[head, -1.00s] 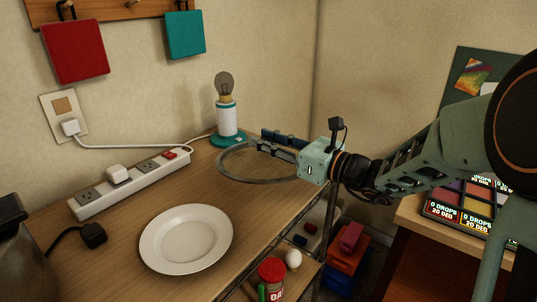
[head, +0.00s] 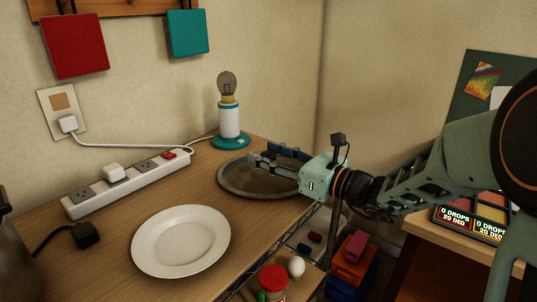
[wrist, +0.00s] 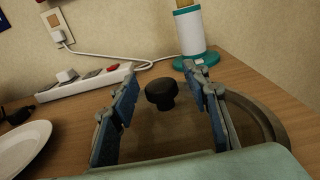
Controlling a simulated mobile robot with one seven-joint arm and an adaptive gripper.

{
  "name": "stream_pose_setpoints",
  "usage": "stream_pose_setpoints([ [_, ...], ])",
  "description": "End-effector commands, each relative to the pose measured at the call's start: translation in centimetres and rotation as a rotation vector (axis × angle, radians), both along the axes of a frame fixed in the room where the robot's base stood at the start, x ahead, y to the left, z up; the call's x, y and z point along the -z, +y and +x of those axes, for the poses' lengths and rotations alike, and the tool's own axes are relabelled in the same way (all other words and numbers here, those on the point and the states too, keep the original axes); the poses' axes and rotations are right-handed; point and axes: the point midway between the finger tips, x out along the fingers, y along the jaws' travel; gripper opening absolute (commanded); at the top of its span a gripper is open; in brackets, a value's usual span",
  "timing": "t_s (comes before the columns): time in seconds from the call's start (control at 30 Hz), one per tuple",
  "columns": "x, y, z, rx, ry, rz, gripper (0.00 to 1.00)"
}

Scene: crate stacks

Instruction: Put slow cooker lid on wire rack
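The slow cooker lid (head: 232,190), a clear disc with a grey rim, appears to lie flat on the wooden top, beside the lamp base. In the wrist view its rim (wrist: 272,122) curves at the right and its dark knob (wrist: 161,94) stands upright. My gripper (head: 264,155) is low over the lid. In the wrist view its blue-padded fingers are spread either side of the knob, with gaps visible. The wire rack seems to be the shelving unit under the wooden top; wire edging (head: 306,219) shows along its front.
A white plate (head: 181,241) lies front left. A power strip (head: 128,184) runs along the wall, and a lamp (head: 229,123) stands behind the lid. A red-lidded jar (head: 272,279) and an egg (head: 296,267) sit on a lower surface. Bare wood lies between plate and lid.

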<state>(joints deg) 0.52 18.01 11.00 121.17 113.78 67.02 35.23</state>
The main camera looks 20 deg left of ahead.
Motion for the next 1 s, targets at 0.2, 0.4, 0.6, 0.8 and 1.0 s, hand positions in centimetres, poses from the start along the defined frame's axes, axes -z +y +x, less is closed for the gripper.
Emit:
stream_pose_setpoints([
  [0.2,-0.1,0.0,0.0,0.0,0.0,0.0,0.43],
  [0.4,-0.5,-1.8,-0.6,0.004,0.0,-0.001,0.43],
  [0.6,-0.5,-6.0,-2.3,0.006,0.002,0.0,0.43],
  [0.8,-0.5,-9.4,-3.8,0.003,0.0,0.0,0.43],
  [1.0,-0.3,-10.9,-4.5,0.001,0.001,0.0,0.43],
])
